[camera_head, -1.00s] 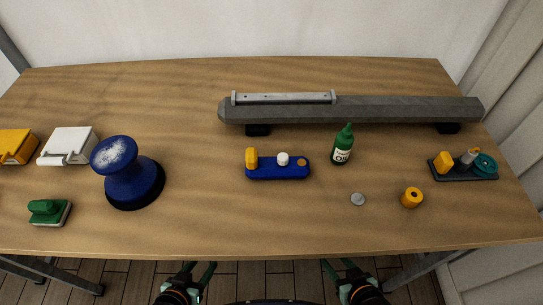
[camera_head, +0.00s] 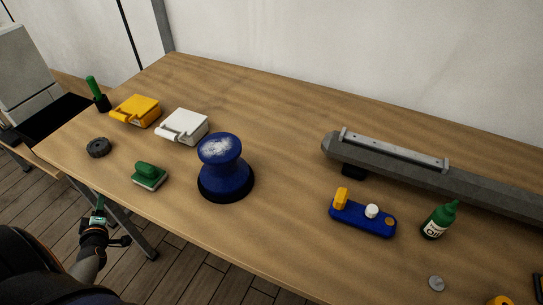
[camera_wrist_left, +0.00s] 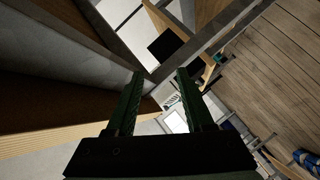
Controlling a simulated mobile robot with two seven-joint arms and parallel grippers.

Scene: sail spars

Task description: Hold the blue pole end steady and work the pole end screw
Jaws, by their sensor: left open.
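I cannot tell which of these is the screw. My left gripper (camera_head: 99,206) is off the table's front edge, low at the left, far from the blue pole end. In the left wrist view its two fingers (camera_wrist_left: 158,92) are apart with nothing between them. My right gripper is not in view.
A blue winch-like drum (camera_head: 225,178) stands left of the pole end, between it and my left gripper. A grey spar (camera_head: 470,187) lies behind.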

